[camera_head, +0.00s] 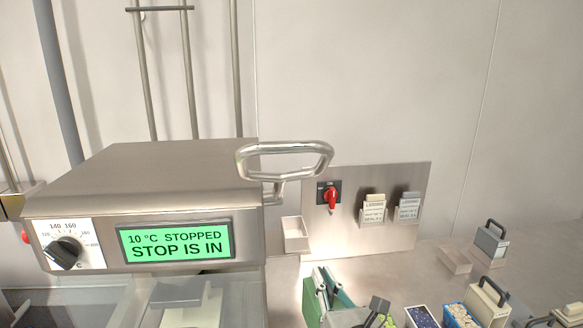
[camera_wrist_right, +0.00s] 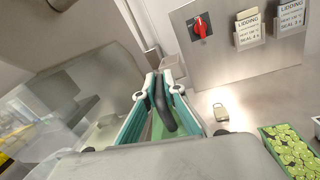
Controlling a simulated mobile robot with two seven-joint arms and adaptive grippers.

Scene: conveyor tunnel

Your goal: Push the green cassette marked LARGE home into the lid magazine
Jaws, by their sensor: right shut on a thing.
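The green cassette (camera_head: 325,292) stands beside the right side of the steel machine in the head view, low in the picture. My right gripper (camera_head: 377,308) shows in part at the bottom of the head view and is shut on the cassette. In the wrist view a broad grey part hides the near end. I cannot make out the LARGE mark or tell the lid magazine apart from the cassette. My left gripper is not in view.
The machine's display (camera_head: 175,242) reads "10 °C STOPPED, STOP IS IN". A metal loop handle (camera_head: 285,158) juts out above. A red switch (camera_head: 331,197) and two LIDDING card holders are on the back panel. A grey cassette (camera_head: 491,240), a cream cassette (camera_head: 487,302) and filled trays (camera_head: 421,316) stand right.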

